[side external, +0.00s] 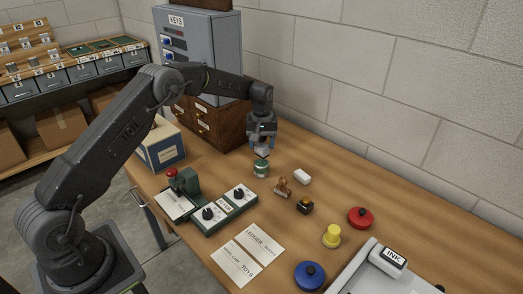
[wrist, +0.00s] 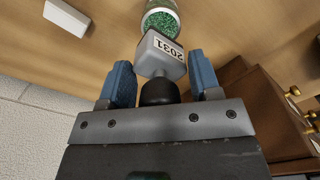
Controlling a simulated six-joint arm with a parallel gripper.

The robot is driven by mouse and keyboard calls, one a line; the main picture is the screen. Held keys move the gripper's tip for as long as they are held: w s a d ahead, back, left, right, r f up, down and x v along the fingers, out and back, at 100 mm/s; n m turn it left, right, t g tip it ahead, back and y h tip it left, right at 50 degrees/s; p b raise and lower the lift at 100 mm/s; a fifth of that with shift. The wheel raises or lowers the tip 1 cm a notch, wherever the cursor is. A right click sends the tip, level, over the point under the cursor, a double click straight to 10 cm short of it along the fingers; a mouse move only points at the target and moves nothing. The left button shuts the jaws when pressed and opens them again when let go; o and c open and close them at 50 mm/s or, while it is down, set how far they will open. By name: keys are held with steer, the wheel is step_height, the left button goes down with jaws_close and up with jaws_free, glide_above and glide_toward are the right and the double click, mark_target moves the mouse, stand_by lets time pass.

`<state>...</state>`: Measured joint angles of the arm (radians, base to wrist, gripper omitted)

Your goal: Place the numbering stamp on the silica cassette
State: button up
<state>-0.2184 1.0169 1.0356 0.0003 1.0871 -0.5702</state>
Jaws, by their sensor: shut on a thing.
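The numbering stamp (wrist: 160,55), a grey block with a "2031" label and a black knob, sits between the two blue fingers of my gripper (wrist: 160,75). In the side view my gripper (side external: 262,142) points down, shut on the stamp, which shows as a small grey shape below the fingers. The silica cassette (side external: 261,169), a small round container with green beads, stands on the table just below. In the wrist view the cassette (wrist: 160,20) shows beyond the stamp, partly hidden by it. I cannot tell whether the stamp touches the cassette.
A white block (side external: 302,177), a wooden-handled stamp (side external: 283,187) and a small dark ink bottle (side external: 305,206) stand nearby. The wooden drawer cabinet (side external: 221,125) is left of my gripper. A panel with knobs (side external: 223,210), cards and coloured round items lie towards the front.

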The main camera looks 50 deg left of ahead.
mark_target(261, 144)
steer(key=shift+f, duration=1.6)
steer(key=shift+f, duration=0.15)
steer(key=o, duration=1)
steer(key=shift+o, duration=0.2)
